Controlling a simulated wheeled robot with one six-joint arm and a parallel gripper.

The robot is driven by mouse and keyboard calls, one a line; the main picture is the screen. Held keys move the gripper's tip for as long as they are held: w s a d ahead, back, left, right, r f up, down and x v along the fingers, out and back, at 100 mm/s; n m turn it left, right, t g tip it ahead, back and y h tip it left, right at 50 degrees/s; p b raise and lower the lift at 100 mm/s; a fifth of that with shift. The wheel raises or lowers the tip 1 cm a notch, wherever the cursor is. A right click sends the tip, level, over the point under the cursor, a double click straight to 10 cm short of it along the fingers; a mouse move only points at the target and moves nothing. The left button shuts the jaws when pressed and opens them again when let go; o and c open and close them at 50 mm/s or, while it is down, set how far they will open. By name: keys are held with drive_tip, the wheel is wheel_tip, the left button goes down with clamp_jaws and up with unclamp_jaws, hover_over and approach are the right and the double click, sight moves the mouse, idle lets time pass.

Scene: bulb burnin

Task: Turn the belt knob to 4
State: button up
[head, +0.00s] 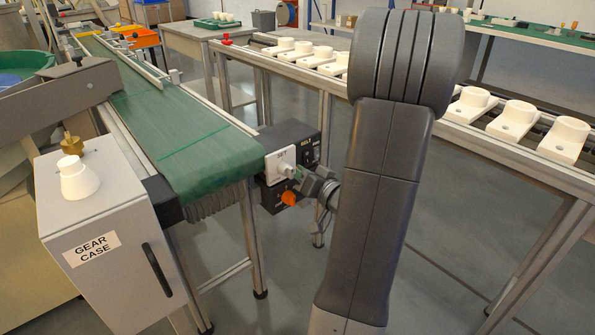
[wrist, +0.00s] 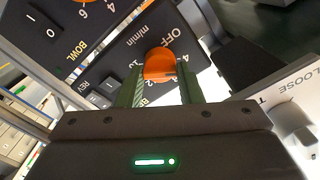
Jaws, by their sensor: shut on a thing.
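In the wrist view my gripper (wrist: 160,82) is shut on an orange knob (wrist: 160,62), one finger on each side. The dark panel (wrist: 125,45) around it reads OFF, 10 and m/min, with a partly hidden label starting "BE". Which mark the knob points at I cannot tell; the fingers hide part of the scale. In the head view my gripper (head: 318,188) is at the dark control boxes below the conveyor's end, and the upper box (head: 300,138) reads BELT. An orange knob (head: 289,198) shows low beside the gripper.
A second panel, marked BOWL (wrist: 75,50), sits beside the held knob with its own orange knob (wrist: 85,2). The green conveyor (head: 180,130) and gear case (head: 95,230) are left; a rack (head: 470,140) is right.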

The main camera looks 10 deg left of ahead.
drive_tip(key=shift+f+n, duration=0.1)
drive_tip(key=shift+n, duration=0.3)
drive_tip(key=o, duration=0.7)
drive_tip(key=shift+d, duration=0.15)
drive_tip(key=p+v, duration=0.1)
drive_tip(key=v, duration=1.2)
drive_tip(key=shift+s+d+p, duration=0.2)
drive_tip(key=shift+s+p, duration=0.1)
drive_tip(key=shift+p, duration=0.05)
drive_tip(key=shift+w+a, duration=0.1)
drive_tip(key=b+x, duration=0.1)
drive_tip(key=x, duration=1.2)
drive_tip(key=shift+w+a+b, duration=0.2)
drive_tip(key=shift+a+b, duration=0.05)
drive_tip(key=shift+b, duration=0.1)
drive_tip(key=shift+d, duration=0.1)
